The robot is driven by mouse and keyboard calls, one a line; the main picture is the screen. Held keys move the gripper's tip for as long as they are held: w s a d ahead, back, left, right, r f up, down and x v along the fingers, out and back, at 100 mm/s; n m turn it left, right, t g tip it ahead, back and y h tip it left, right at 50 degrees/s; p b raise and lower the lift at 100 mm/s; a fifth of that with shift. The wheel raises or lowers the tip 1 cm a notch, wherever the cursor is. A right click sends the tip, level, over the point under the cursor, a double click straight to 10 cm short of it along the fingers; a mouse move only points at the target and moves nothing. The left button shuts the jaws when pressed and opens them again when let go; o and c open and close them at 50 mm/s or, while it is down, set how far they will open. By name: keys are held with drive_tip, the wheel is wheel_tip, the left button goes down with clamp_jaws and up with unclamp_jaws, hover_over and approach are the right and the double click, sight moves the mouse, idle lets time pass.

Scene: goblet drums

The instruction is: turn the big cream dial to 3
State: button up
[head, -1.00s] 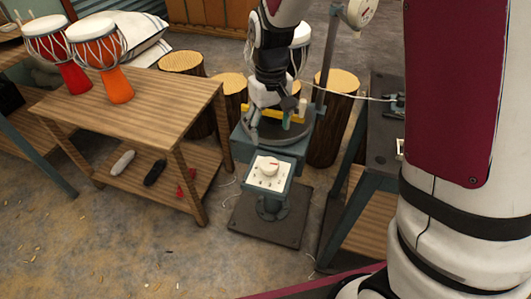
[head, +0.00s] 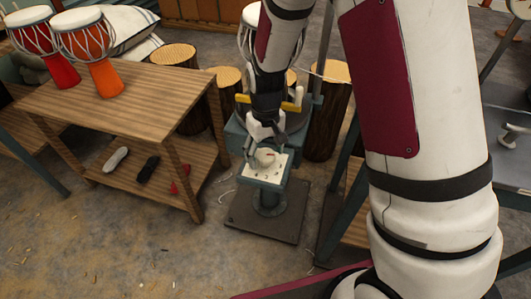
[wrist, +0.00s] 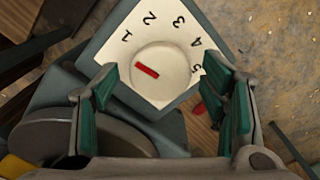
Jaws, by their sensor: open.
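The big cream dial (head: 264,158) sits on a white numbered plate (head: 277,174) on the teal stand's front. In the wrist view the round dial (wrist: 170,88) has a red pointer mark (wrist: 147,70). The mark points left, nearest the 1 but on the side away from the 2. The numbers 1 to 5 run around the dial; the 3 (wrist: 178,22) is at the plate's top right. My gripper (wrist: 160,72) is open, with one green-padded finger on each side of the dial in the picture. I cannot tell whether either finger touches it.
The teal machine stand (head: 269,202) stands on a dark base plate. A wooden table (head: 140,90) with orange and red goblet drums is to its left. Log stumps (head: 328,110) stand behind. A dark bench edge is at the right. Floor in front is clear.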

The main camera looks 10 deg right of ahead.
drive_tip(key=shift+c, duration=0.6)
drive_tip(key=c, duration=1)
drive_tip(key=shift+m, duration=0.3)
drive_tip(key=m+p, duration=0.2)
drive_tip(key=m, duration=0.1)
drive_tip(key=m+p, duration=0.2)
drive_tip(key=m, duration=0.2)
drive_tip(key=m+p, duration=0.2)
drive_tip(key=m, duration=0.2)
drive_tip(key=shift+s+m, duration=0.1)
drive_tip(key=shift+m, duration=0.2)
drive_tip(key=shift+m+p, duration=1.2)
drive_tip(key=shift+m, duration=0.6)
